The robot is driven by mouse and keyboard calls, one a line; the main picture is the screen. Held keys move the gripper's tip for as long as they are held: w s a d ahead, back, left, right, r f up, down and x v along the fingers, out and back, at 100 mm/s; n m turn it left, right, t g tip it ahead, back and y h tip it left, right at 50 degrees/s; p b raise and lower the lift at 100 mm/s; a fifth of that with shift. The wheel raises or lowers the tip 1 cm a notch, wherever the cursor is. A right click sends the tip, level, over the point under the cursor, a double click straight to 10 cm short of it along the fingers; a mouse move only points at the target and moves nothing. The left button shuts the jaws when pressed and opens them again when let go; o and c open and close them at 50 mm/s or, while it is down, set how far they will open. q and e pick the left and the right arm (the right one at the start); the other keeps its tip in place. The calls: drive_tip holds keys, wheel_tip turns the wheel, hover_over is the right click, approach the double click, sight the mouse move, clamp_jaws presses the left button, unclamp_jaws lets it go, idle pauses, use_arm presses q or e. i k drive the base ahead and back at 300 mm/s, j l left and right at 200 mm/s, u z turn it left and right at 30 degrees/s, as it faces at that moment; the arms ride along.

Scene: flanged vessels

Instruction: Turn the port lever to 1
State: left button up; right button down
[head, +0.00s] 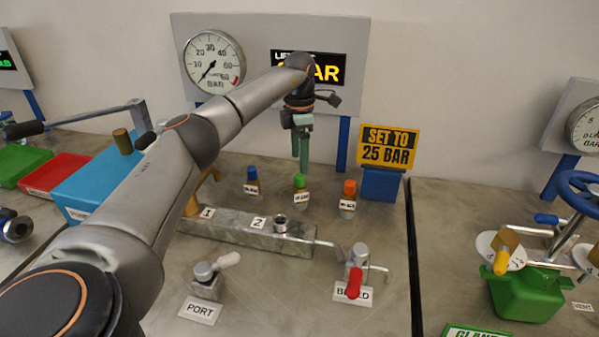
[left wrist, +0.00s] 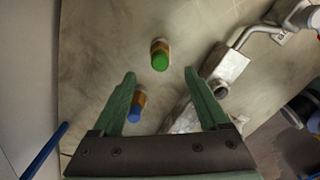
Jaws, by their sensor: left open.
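The port lever (head: 229,260) is a pale handle on a grey metal valve body. It points up and to the right, behind the PORT label (head: 200,310) in the head view. The number plates 1 (head: 207,213) and 2 (head: 258,222) are on the long metal block (head: 232,230) behind it. My left gripper (head: 300,165) has green fingers pointing down. It is open and empty, above and near the green-capped bottle (head: 299,183), well away from the lever. The left wrist view shows its two fingers (left wrist: 160,75) apart. The lever is not identifiable there. My right gripper is not in view.
Blue-capped (head: 252,175) and orange-capped (head: 349,190) bottles stand behind the block. A red-handled BLEED valve (head: 354,283) is at the front right. A gauge panel (head: 213,62) and a yellow SET TO 25 BAR sign (head: 388,147) stand at the back. My left arm crosses the left side.

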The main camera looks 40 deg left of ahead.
sight(223, 263)
drive_tip(key=k+l, duration=0.6)
drive_tip(key=l, duration=0.15)
drive_tip(key=k+l, duration=0.55)
drive_tip(key=l, duration=0.15)
